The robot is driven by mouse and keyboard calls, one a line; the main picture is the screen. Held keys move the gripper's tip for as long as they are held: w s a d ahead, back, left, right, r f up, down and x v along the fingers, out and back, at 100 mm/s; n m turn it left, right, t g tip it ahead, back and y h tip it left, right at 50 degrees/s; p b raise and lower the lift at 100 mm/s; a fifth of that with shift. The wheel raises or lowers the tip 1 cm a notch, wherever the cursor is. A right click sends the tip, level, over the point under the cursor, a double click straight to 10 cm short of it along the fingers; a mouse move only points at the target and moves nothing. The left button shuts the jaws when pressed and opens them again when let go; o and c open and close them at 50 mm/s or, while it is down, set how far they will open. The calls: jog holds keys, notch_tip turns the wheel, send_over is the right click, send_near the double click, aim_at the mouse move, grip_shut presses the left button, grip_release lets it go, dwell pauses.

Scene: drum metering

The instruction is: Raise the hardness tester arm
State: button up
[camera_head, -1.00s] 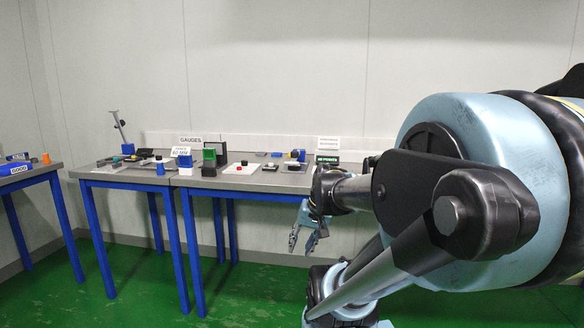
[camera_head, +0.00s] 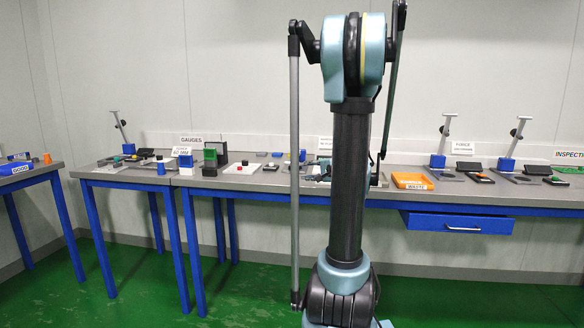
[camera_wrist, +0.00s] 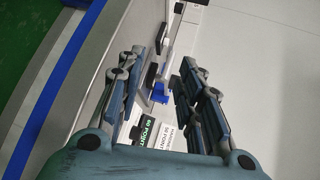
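Three stands with a blue base and a raised, slanted grey arm show in the head view: one (camera_head: 122,130) on the left bench, and two, a nearer one (camera_head: 442,140) and one farther right (camera_head: 514,142), on the long bench. A small blue block (camera_wrist: 159,92) shows beyond and between the fingers. In the head view my upright arm hides the gripper.
Gauges and blocks crowd the left bench (camera_head: 150,182). An orange waste tray (camera_head: 412,181) and dark flat devices (camera_head: 477,173) lie on the long bench. A blue drawer (camera_head: 458,222) hangs beneath. The green floor (camera_head: 240,285) in front is clear.

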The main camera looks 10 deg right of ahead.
aim_at(293, 164)
jog(key=shift+m+t, duration=0.7)
jog(key=shift+m, duration=0.1)
jog(key=w+d, duration=0.2)
jog(key=d, duration=0.1)
jog(key=shift+w+d+r, duration=0.2)
jog(key=shift+w+r, duration=0.15)
jog(key=shift+w, duration=0.2)
jog(key=x, duration=1.7)
grip_shut()
jog(key=shift+d, duration=0.1)
